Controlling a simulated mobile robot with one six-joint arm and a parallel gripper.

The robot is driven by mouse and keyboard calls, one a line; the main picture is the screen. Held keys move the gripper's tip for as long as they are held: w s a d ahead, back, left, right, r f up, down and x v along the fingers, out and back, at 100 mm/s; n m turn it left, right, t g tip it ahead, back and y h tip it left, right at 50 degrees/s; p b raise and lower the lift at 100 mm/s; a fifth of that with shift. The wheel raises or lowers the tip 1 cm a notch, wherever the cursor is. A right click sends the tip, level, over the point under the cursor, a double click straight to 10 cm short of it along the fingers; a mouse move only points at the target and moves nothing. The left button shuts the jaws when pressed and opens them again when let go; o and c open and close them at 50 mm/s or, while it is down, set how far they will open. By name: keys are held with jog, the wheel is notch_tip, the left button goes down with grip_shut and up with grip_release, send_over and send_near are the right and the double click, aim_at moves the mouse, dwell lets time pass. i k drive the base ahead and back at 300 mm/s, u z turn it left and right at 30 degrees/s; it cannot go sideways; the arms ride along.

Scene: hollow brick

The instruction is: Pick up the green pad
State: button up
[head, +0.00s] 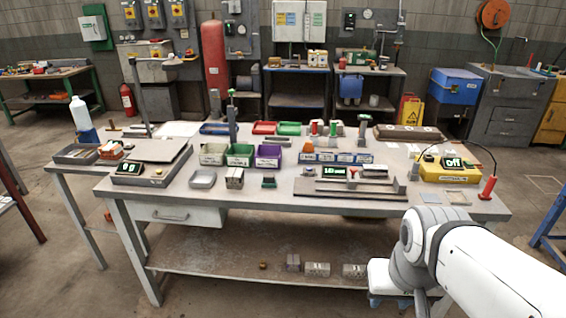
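A small dark block with a green top (269,181) lies near the front edge of the workbench (225,205), a little left of its middle. It looks like the green pad, but it is too small to be sure. It stands clear of its neighbours. My white arm reaches in from the lower right and bends down in front of the bench's right end. My gripper's fingers do not show. The arm is well to the right of the small green block and apart from it.
A metal block (235,178) and a shallow metal tray (203,179) sit left of the green block. Bench top just around the block is clear.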

aim_at(269, 182)
jog(key=k, duration=1.2)
jog(key=u, duration=0.55)
jog(key=i, duration=0.5)
jog(key=u, duration=0.7)
jog(key=i, duration=1.5)
jog(key=z, duration=0.45)
jog(key=i, duration=1.15)
jog(key=z, duration=0.8)
jog(key=k, duration=0.8)
